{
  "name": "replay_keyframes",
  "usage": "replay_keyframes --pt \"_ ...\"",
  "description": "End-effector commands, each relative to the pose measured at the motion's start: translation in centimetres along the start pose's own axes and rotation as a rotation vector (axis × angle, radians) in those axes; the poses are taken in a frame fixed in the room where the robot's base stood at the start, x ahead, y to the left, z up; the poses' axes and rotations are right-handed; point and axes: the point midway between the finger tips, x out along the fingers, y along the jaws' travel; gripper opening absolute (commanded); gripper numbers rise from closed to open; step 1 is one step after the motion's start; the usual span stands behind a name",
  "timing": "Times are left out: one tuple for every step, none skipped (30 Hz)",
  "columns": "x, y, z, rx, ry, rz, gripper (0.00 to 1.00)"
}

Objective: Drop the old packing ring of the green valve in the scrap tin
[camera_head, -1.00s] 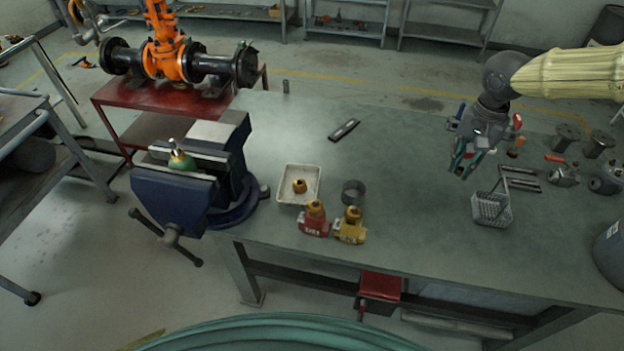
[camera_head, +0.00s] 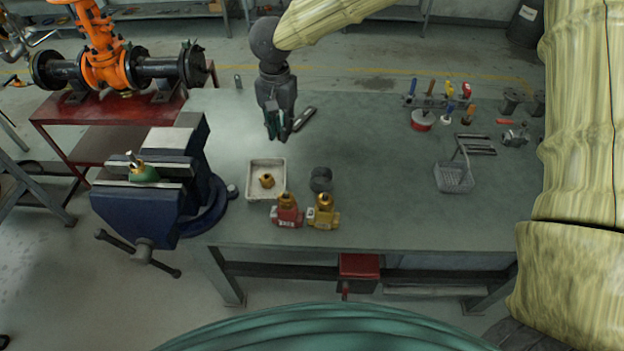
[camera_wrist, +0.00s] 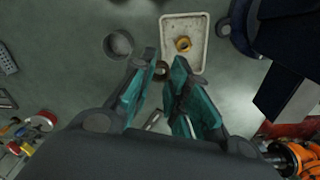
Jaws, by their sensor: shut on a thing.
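My gripper (camera_head: 281,135) is above the bench, behind the white tray. In the wrist view its teal fingers (camera_wrist: 165,62) are closed on a small dark ring (camera_wrist: 162,69), which looks like the old packing ring. In the head view the ring is too small to make out. The scrap tin, an open grey round can (camera_head: 320,180), stands on the bench right of the tray. In the wrist view the tin (camera_wrist: 118,44) lies left of the fingertips, apart from them. The green valve (camera_head: 145,173) is clamped in the blue vise.
The white tray (camera_head: 253,188) holds a brass nut (camera_head: 267,181). A red valve (camera_head: 287,212) and a yellow valve (camera_head: 323,213) stand at the front edge. A wire basket (camera_head: 454,179) and a tool rack (camera_head: 436,103) are right. The bench between tin and basket is clear.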

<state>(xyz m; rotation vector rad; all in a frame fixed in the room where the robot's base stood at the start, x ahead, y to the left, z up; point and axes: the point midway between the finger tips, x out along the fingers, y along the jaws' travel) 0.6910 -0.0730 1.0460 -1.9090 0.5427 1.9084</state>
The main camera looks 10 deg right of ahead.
Motion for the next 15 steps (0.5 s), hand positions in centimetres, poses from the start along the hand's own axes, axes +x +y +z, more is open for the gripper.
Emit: replay_keyframes --pt "0.1 0.1 0.1 0.064 0.001 0.001 0.04" --pt "0.2 0.2 0.1 0.111 0.001 0.001 0.04" --pt "0.4 0.3 0.2 0.172 0.001 0.002 0.04" --pt "0.5 0.4 0.2 0.217 0.001 0.001 0.04" --pt "0.7 0.4 0.2 0.263 0.001 0.001 0.04" --pt "0.8 0.5 0.3 0.323 0.001 0.002 0.04" --pt "1.0 0.6 0.3 0.37 0.001 0.002 0.04" --pt "1.1 0.7 0.4 0.415 0.001 0.001 0.04" --pt "1.2 0.8 0.4 0.477 0.001 0.002 0.04" --pt "1.4 0.9 0.4 0.524 0.001 0.002 0.04" --pt "1.5 1.0 0.5 0.57 0.001 0.001 0.04" --pt "1.6 1.1 0.5 0.632 0.001 0.001 0.04" --pt "1.8 1.2 0.5 0.677 0.001 0.002 0.04" --pt "1.9 1.3 0.5 0.725 0.002 0.001 0.04" --pt "2.1 1.4 0.5 0.787 0.002 0.002 0.04"
